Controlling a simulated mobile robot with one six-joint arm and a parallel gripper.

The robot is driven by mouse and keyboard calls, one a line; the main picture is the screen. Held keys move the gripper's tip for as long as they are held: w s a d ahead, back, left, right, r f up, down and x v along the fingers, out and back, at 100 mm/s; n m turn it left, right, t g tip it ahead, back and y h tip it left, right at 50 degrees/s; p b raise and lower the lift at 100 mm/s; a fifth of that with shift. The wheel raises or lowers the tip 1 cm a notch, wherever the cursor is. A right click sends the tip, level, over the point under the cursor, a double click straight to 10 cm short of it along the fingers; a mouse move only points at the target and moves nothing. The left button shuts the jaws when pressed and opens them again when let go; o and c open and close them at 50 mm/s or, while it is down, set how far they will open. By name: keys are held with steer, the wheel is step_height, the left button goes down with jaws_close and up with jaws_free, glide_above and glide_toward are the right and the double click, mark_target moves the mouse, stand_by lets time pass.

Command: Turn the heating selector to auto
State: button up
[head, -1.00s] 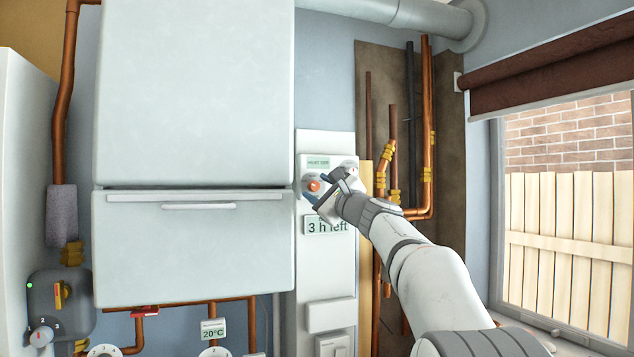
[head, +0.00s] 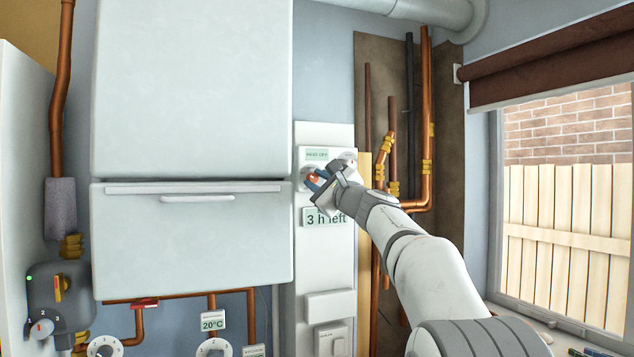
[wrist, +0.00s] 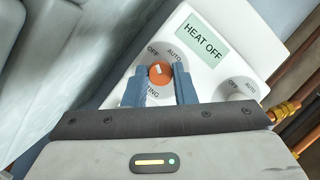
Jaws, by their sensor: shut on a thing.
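The heating selector (wrist: 160,73) is an orange knob on a white control panel (wrist: 205,75). In the wrist view the dial around it reads OFF at the upper left and AUTO at the upper right, with other lettering partly hidden. The display (wrist: 203,42) reads HEAT OFF. My gripper (wrist: 160,88) is shut on the orange knob, with one blue finger on each side. In the head view my gripper (head: 316,183) covers most of the knob. The knob's exact pointing direction is hard to tell.
A second dial (wrist: 238,88) with OFF and AUTO marks sits right beside the selector. A label (head: 325,218) below reads 3 h left. The large boiler casing (head: 190,240) stands close on the left; copper pipes (head: 427,150) run on the right.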

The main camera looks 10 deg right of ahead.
steer(key=shift+f+m, duration=0.1)
steer(key=shift+m, duration=0.2)
steer(key=m+t+h+b, duration=0.1)
steer(key=m+b, duration=0.1)
steer(key=m, duration=0.1)
steer(key=shift+a+f+m+h+b, duration=0.1)
steer(key=shift+m+h+b, duration=0.2)
steer(key=shift+b, duration=0.1)
steer(key=m+t+h+b, duration=0.1)
steer(key=m, duration=0.2)
steer(key=shift+m+h+b, duration=0.3)
steer(key=shift+m, duration=0.1)
steer(key=m+h, duration=0.2)
steer(key=m, duration=0.2)
steer(key=m+h+b, duration=0.1)
steer(key=m, duration=0.3)
steer(key=shift+a+r+h+b, duration=0.2)
steer(key=shift+h+b, duration=0.1)
steer(key=shift+h, duration=0.1)
steer(key=shift+m, duration=0.3)
steer(key=o, duration=1)
steer(key=shift+s+f, duration=0.1)
steer(key=shift+s, duration=0.05)
